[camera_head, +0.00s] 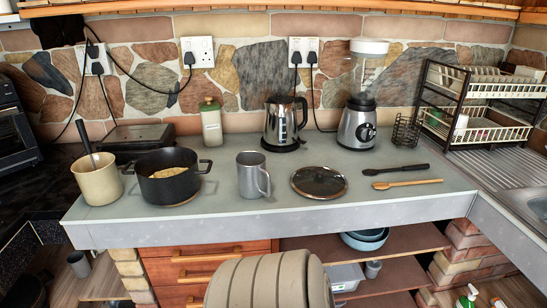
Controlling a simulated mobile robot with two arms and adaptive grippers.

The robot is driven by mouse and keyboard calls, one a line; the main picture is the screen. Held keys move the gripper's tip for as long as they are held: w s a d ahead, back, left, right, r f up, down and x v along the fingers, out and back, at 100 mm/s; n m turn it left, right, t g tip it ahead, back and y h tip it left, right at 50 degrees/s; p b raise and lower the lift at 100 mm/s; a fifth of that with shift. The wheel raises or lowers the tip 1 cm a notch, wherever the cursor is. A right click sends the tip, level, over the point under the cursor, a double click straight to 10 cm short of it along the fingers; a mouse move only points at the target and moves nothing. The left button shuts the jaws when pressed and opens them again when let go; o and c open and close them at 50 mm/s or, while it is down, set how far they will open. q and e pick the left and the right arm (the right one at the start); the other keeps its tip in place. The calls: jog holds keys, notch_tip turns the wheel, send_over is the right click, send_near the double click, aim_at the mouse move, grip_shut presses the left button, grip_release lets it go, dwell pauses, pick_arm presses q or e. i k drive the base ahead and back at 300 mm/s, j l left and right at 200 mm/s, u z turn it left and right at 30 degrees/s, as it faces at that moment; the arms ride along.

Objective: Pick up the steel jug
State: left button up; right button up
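A grey steel jug (252,175) stands upright near the front edge of the counter, with its handle on the right side. It sits between the black pot (174,177) on its left and a pan lid (319,182) on its right, apart from both. Its whole front is in clear view. Neither of my grippers shows in the head view.
A steel kettle (284,124) and a blender (357,125) stand behind the jug. A green-grey canister (211,124) is at the back. A cream utensil crock (97,181) is at the left.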

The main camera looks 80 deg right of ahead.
aim_at(252, 173)
jog(key=z, duration=2.55)
